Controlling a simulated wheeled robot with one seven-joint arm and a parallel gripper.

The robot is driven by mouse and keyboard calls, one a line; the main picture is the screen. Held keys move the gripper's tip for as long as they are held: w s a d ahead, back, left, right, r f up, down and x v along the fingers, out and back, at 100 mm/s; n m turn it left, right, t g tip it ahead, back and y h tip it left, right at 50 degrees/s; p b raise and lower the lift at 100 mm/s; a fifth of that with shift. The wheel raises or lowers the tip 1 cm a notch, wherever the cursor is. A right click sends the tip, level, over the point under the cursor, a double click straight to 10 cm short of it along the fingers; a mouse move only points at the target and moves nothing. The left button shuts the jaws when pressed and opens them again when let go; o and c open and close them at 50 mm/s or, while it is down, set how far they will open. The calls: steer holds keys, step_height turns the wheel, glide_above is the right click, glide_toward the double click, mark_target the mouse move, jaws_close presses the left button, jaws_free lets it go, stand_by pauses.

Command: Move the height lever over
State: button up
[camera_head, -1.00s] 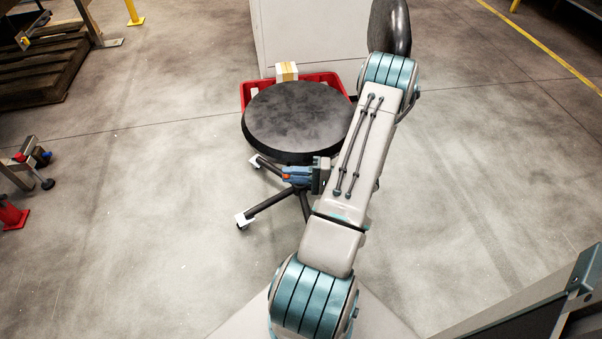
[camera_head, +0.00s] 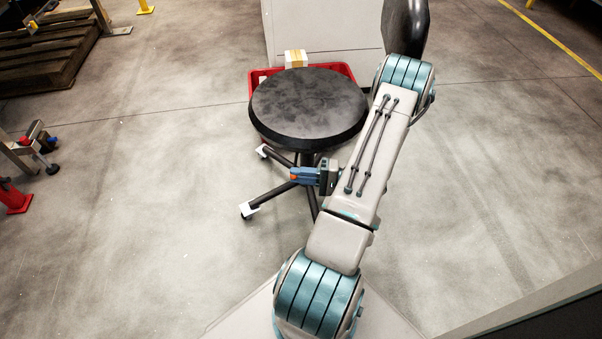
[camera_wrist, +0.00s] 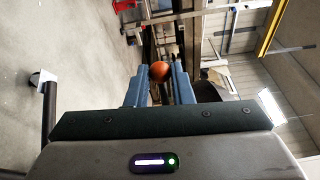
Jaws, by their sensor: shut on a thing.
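The work chair has a round black seat (camera_head: 308,104) on a dark base with white-tipped feet. Its height lever shows as an orange ball knob (camera_wrist: 159,71) in the wrist view, between my fingertips. My gripper (camera_head: 297,176) is below the near edge of the seat in the head view, with its blue fingers pointing left. In the wrist view my gripper (camera_wrist: 160,76) is shut on the knob. An orange spot shows at the fingertips in the head view. The lever's rod is hidden in both views.
A red crate (camera_head: 345,70) with a taped carton (camera_head: 296,59) stands behind the seat, before a pale cabinet (camera_head: 325,30). The black chair back (camera_head: 404,28) rises behind my arm. Pallets (camera_head: 45,60) are at the far left.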

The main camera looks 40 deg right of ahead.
steer(key=shift+f, duration=0.1)
step_height(320, 180, down, 3)
steer(key=b, duration=0.2)
steer(key=shift+b, duration=0.3)
stand_by(0.3)
steer(key=o, duration=0.8)
steer(key=shift+w, duration=0.1)
steer(key=shift+o, duration=0.2)
steer(key=shift+d, duration=0.1)
steer(key=p+v, duration=0.3)
steer(key=v, duration=1)
steer(key=shift+s+d, duration=0.3)
